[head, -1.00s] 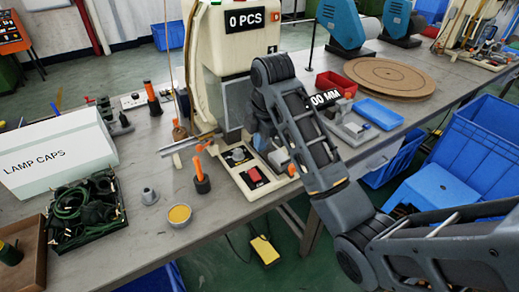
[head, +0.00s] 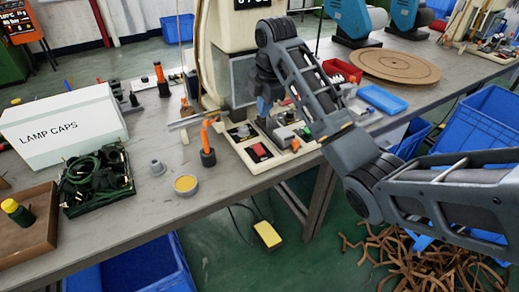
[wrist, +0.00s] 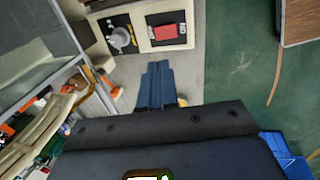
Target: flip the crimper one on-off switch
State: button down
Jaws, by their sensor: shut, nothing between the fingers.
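The cream crimper (head: 212,60) stands on the bench, its top cut off in the head view. Its base panel carries a red switch (head: 259,152) on a black plate, beside a round grey knob (head: 243,132). In the wrist view the red switch (wrist: 167,31) lies at the top, right of the knob (wrist: 120,38). My gripper (head: 264,107) hangs over the machine's base, pointing down. Its blue fingers (wrist: 156,70) are shut and empty, below the switch in the wrist picture and apart from it. Which way the switch is tilted is too small to tell.
An orange-handled tool (head: 207,140) stands just left of the base panel. A yellow-filled tin (head: 186,184), a tray of green cables (head: 96,182) and a white lamp-caps box (head: 62,128) are further left. A blue tray (head: 381,99) and round wooden board (head: 396,66) lie right.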

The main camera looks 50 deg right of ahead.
aim_at(258, 146)
jog(key=shift+f, duration=0.1)
dwell(0.3)
jog(key=p+x, duration=0.1)
jog(key=x, duration=1.2)
jog(key=shift+f, duration=0.4)
jog(key=shift+d, duration=0.1)
